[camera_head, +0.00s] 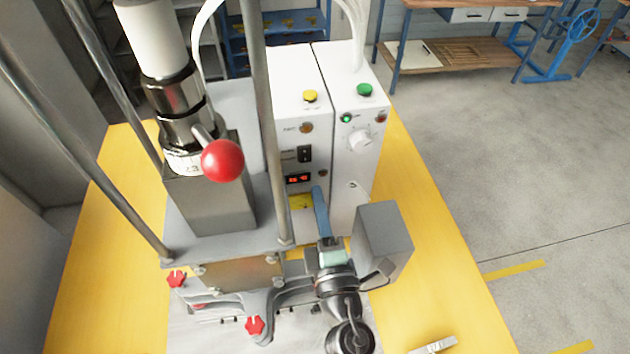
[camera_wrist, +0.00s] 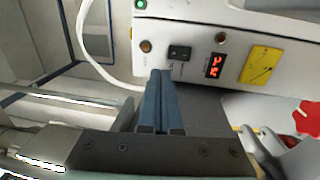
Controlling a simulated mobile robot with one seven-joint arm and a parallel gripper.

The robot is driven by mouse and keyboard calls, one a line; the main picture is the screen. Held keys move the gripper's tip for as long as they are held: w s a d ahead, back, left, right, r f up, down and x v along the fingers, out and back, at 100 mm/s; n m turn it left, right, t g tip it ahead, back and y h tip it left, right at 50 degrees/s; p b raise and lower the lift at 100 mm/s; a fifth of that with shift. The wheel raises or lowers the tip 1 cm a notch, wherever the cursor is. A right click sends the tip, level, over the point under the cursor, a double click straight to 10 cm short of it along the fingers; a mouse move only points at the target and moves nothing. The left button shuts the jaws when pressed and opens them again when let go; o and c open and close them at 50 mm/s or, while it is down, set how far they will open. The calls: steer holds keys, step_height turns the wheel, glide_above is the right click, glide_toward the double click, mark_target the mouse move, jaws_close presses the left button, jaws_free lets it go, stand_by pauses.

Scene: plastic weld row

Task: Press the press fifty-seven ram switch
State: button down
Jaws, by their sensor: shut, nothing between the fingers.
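The press has a white control cabinet (camera_head: 299,100) behind its column. I cannot read a label naming the ram switch. My gripper (camera_head: 317,190) has blue fingers, shut together and empty, pointing at the panel below the display in the head view. In the wrist view the fingertips (camera_wrist: 160,74) appear just short of the switch; contact cannot be told.
A yellow button (camera_head: 310,96) and a green button (camera_head: 365,90) top the cabinets. The press column with a red ball lever (camera_head: 222,160) and steel posts stands left of my arm. Red star knobs (camera_head: 255,326) sit low. A yellow bench surface (camera_head: 440,290) lies right.

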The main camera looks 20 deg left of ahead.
steer(key=v, duration=0.3)
steer(key=shift+s+d+r, duration=0.2)
steer(key=shift+s+r, duration=0.05)
steer(key=shift+r, duration=0.05)
steer(key=shift+s, duration=0.1)
